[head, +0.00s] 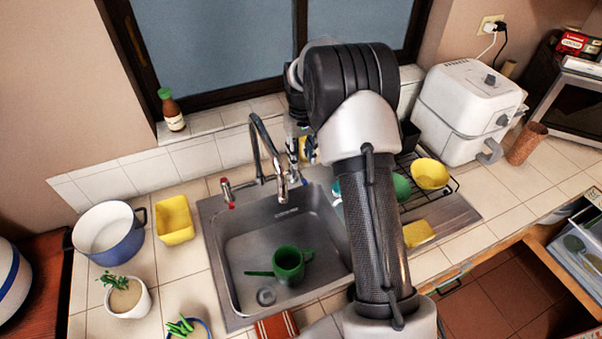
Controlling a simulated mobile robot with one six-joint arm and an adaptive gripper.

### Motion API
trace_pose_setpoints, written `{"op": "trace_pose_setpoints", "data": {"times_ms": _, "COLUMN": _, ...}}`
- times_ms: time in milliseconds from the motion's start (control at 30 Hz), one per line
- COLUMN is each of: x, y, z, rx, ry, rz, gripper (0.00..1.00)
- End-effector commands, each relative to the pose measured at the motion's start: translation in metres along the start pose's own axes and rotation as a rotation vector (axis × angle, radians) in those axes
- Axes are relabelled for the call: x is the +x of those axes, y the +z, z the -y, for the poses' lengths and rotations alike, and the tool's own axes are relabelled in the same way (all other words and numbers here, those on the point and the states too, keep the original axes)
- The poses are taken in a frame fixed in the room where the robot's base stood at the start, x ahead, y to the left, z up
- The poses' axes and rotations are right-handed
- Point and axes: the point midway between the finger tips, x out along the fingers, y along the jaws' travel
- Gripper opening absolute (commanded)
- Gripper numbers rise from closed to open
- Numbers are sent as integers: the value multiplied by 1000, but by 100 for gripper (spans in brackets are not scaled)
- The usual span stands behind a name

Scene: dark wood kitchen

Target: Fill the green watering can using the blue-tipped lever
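The green watering can (290,264) stands in the steel sink (320,226), near its front, with its spout pointing left. The chrome faucet (268,146) arches up behind the sink, and its outlet hangs over the back part of the basin, behind the can. A red-tipped lever (228,194) is left of the faucet. A blue-tipped lever cannot be made out clearly; a small blue patch shows right of the faucet, beside my gripper. My gripper (298,133) is right of the faucet, small and partly hidden by my arm. Its fingers and any contact are unclear. No water stream is visible.
A yellow container (174,220) and a blue pot (108,233) stand left of the sink. A dish rack with a yellow bowl (430,174) is on the right, partly behind my arm. A bottle (172,110) stands on the window ledge. An open drawer (565,262) juts out at right.

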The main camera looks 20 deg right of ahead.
Motion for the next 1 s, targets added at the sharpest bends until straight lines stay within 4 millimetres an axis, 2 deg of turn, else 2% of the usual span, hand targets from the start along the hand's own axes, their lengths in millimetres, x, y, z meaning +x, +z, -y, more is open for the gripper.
{"op": "trace_pose_setpoints", "data": {"times_ms": 33, "x": 14, "y": 1, "z": 0, "rx": 0, "ry": -1, "rz": 3, "gripper": 32}}
{"op": "trace_pose_setpoints", "data": {"times_ms": 200, "x": 46, "y": 0, "z": 0, "rx": 0, "ry": 0, "rz": 2, "gripper": 32}}
{"op": "trace_pose_setpoints", "data": {"times_ms": 400, "x": 68, "y": 0, "z": 0, "rx": 0, "ry": 0, "rz": 0, "gripper": 32}}
{"op": "trace_pose_setpoints", "data": {"times_ms": 800, "x": 74, "y": 0, "z": 0, "rx": 0, "ry": 0, "rz": -1, "gripper": 31}}
{"op": "trace_pose_setpoints", "data": {"times_ms": 1000, "x": 74, "y": 0, "z": 0, "rx": 0, "ry": 0, "rz": -1, "gripper": 18}}
